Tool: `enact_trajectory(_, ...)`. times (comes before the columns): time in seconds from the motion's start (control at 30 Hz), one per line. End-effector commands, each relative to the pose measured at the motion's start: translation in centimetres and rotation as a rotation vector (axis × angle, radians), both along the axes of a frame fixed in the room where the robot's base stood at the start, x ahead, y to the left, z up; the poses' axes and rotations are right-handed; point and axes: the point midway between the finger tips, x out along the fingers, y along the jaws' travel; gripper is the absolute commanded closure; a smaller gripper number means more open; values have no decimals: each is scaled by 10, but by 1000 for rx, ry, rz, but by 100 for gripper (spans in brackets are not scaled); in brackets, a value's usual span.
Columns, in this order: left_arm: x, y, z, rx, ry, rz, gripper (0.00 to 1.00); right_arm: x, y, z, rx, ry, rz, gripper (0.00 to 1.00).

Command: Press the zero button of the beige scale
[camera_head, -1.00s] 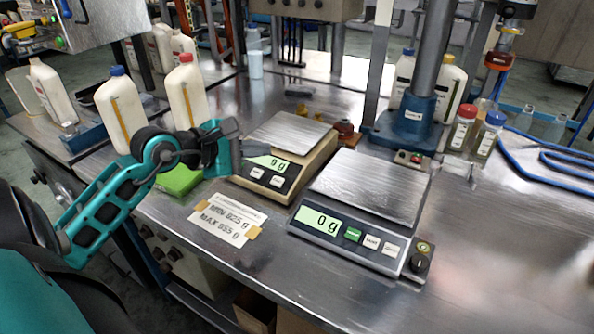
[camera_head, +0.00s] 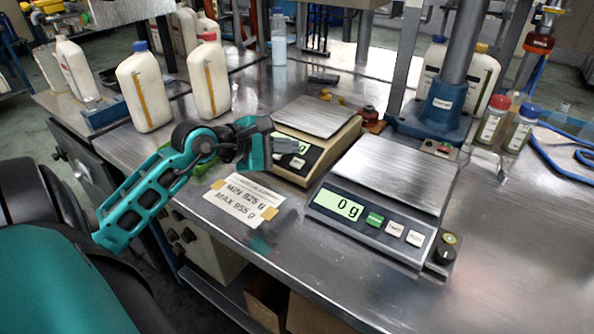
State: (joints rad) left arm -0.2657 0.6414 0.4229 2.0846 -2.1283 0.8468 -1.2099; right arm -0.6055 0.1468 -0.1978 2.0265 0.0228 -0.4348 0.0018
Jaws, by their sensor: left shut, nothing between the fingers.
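The beige scale (camera_head: 347,141) stands on the steel bench with an empty metal plate (camera_head: 317,116) on top. My left gripper (camera_head: 298,160) is shut and empty, in front of the scale's front panel. Its fingers cover much of the display and the left part of the button row. A light button (camera_head: 297,163) shows close to the fingertips. I cannot tell whether the fingers touch a button or hover above the panel. The display's reading is mostly hidden. My right gripper is not in view.
A grey scale (camera_head: 385,190) reading 0 g stands at the right, close to the beige one. A taped MIN/MAX label (camera_head: 240,203) lies in front. White bottles (camera_head: 145,92) (camera_head: 209,78) stand at the left. A blue-based column (camera_head: 437,118) stands behind.

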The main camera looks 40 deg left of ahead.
Motion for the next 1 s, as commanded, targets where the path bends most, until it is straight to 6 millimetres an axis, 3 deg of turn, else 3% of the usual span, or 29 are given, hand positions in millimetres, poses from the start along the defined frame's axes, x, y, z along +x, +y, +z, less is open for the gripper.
enact_trajectory(0.03, 2, 1, -11, 1, 0, 0, 100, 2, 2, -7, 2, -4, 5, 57)
enact_trajectory(0.27, 8, 1, -22, 2, 0, 0, 100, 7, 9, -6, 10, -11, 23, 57)
enact_trajectory(1.0, 9, 2, -23, 1, 0, 0, 100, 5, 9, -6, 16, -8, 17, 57)
